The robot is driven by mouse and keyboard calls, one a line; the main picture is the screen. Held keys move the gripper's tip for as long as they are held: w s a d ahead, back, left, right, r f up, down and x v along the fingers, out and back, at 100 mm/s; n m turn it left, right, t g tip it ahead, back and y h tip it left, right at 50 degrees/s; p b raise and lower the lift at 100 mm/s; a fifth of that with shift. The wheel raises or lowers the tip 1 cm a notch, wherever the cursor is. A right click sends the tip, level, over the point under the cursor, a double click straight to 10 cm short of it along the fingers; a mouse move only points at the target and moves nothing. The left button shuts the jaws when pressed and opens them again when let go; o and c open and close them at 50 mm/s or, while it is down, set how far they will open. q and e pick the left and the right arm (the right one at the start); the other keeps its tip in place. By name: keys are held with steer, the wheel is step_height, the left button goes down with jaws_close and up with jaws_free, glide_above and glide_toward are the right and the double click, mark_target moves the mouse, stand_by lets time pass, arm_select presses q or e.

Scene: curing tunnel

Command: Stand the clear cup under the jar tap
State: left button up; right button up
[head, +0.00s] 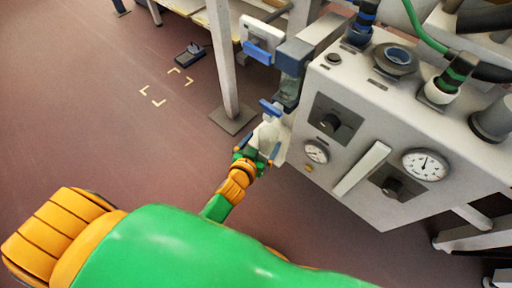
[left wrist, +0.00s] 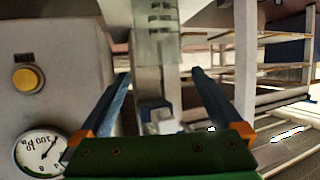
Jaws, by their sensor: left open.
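My left gripper (head: 257,149) is open, its two blue fingers apart beside the machine's left side. In the left wrist view its fingers (left wrist: 162,90) stand either side of a small pale piece (left wrist: 160,122); contact is not clear. In the head view a greenish see-through jar (head: 288,92) hangs under a grey-blue block, with a blue tap lever (head: 268,108) just above the gripper. The left wrist view shows a see-through part with marks (left wrist: 157,30) beyond the fingers; I cannot tell whether it is cup or jar. I cannot pick out the clear cup surely. My right gripper is out of view.
The pale machine (head: 350,120) with gauges and knobs fills the right, close to my gripper. A support post (head: 222,60) stands behind to the left. A small dark device (head: 190,53) lies on the floor near yellow corner marks (head: 152,96). The left floor is mostly clear.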

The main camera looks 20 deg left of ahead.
arm_select(q)
steer(key=p+v, duration=0.2)
steer(key=v, duration=0.6)
steer(key=s+f+m+g, duration=0.1)
steer(key=s+f+g, duration=0.3)
steer(key=f, duration=0.5)
steer(key=s+f+g, duration=0.2)
steer(key=s+f, duration=0.5)
steer(key=f, duration=0.2)
steer(key=s+a+f+m+g, duration=0.1)
steer(key=s+a+f+g, duration=0.25)
steer(key=s, duration=0.45)
steer(key=s+a+f+g, duration=0.3)
steer(key=s+f, duration=0.2)
steer(key=s, duration=0.2)
step_height(320, 180, up, 22)
steer(key=s+p, duration=0.1)
steer(key=p, duration=2)
steer(key=shift+d, duration=0.4)
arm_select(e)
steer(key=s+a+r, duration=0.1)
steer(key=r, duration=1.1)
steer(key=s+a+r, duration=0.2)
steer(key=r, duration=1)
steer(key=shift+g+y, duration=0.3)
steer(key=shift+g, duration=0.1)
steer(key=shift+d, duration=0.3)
